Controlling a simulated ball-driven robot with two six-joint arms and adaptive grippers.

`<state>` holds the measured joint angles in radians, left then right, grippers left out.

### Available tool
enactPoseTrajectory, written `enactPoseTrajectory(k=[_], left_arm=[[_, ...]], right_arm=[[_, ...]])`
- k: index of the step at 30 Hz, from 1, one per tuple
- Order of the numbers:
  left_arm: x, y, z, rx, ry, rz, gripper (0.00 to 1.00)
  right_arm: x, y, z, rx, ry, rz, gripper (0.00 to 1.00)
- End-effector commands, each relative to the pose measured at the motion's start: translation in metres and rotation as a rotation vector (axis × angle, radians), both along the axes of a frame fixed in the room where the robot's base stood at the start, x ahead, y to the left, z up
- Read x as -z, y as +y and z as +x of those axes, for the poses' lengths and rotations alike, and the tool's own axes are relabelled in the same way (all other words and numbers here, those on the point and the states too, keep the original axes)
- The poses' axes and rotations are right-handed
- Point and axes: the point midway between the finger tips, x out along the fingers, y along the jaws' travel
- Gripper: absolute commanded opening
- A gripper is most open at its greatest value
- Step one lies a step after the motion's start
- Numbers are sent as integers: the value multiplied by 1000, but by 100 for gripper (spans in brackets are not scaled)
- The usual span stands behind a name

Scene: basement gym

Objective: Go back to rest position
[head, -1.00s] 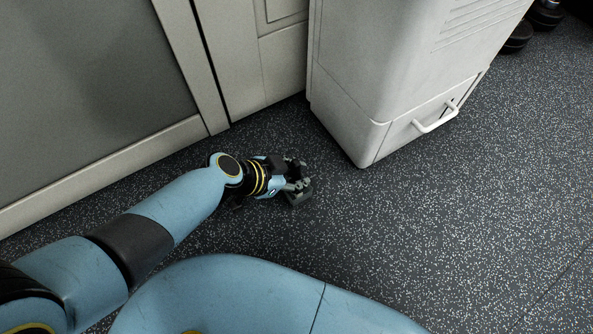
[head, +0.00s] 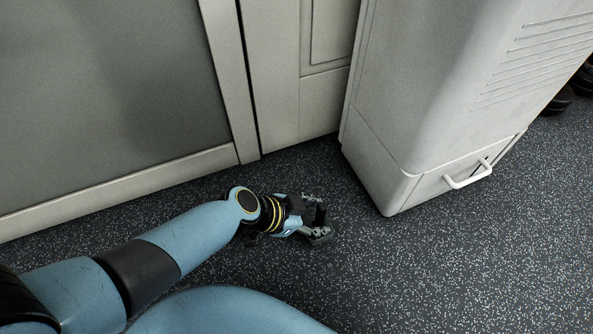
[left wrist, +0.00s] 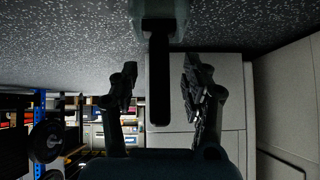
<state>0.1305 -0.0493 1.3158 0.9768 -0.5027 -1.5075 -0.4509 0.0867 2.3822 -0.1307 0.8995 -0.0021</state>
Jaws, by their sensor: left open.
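My left gripper (head: 318,221) reaches out over the dark speckled floor in the head view, left of a white cabinet-like unit. Its jaws are open and nothing shows between them. In the left wrist view the two dark fingers of the left gripper (left wrist: 158,95) stand apart on either side of the picture's middle. My right gripper is not in any view.
The white unit (head: 420,100) with a bar handle (head: 468,174) stands right of my left gripper. A grey panelled wall (head: 100,90) and a pale door (head: 300,80) are behind. The floor (head: 470,270) at the lower right is clear. A shelf area (left wrist: 50,130) shows in the left wrist view.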

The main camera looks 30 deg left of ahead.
Motion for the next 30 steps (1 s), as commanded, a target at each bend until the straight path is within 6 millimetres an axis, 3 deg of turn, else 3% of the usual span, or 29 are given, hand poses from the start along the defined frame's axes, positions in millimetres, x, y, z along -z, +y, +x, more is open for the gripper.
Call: enactPoseTrajectory(k=[13,24,27,28,30], left_arm=[[-62,38,-51,1,0,3,47],[-71,42,-57,1,1,0,47],[-67,43,-70,2,22,2,47],[-72,44,-75,8,16,11,47],[-97,59,-60,-12,-80,95,47]], right_arm=[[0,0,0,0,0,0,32],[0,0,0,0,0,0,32],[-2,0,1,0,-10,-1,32],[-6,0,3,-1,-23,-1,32],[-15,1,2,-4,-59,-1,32]])
